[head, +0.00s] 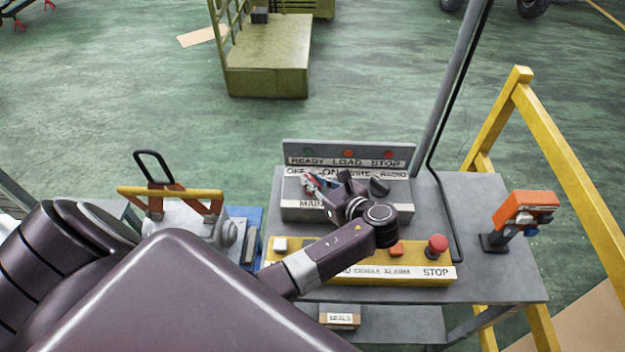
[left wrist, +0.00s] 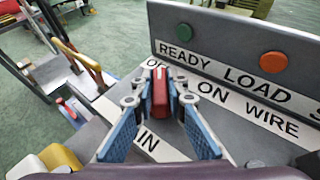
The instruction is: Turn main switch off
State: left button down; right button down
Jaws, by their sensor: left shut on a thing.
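The main switch's red handle (left wrist: 160,92) stands on the grey control box (head: 290,210), between the partly covered OFF label and the ON label in the left wrist view. My left gripper (left wrist: 160,100) is shut on this handle, with its blue-padded fingers on either side. In the head view my left gripper (head: 318,184) reaches over the box from the lower left, and its wrist and fingers hide most of the handle and part of the MAIN label. The exact switch position is hard to tell. My right gripper is not in view.
A black knob (head: 380,186) sits right of the switch by WIRE and RADIO. A yellow panel (head: 400,278) in front carries a red STOP button (head: 437,245). An orange device (head: 525,210) stands right. A yellow-handled machine (head: 170,193) stands left. A grey post rises behind.

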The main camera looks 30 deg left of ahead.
pick_arm(q)
jog(key=shift+w+n+g, duration=0.1)
jog(key=shift+n+g, duration=0.5)
jog(key=shift+g, duration=0.1)
jog(key=c, duration=1.9)
grip_release()
jog(key=shift+c, duration=0.2)
jog(key=shift+d, duration=0.1)
jog(key=v, duration=0.7)
jog(key=shift+d, duration=0.15)
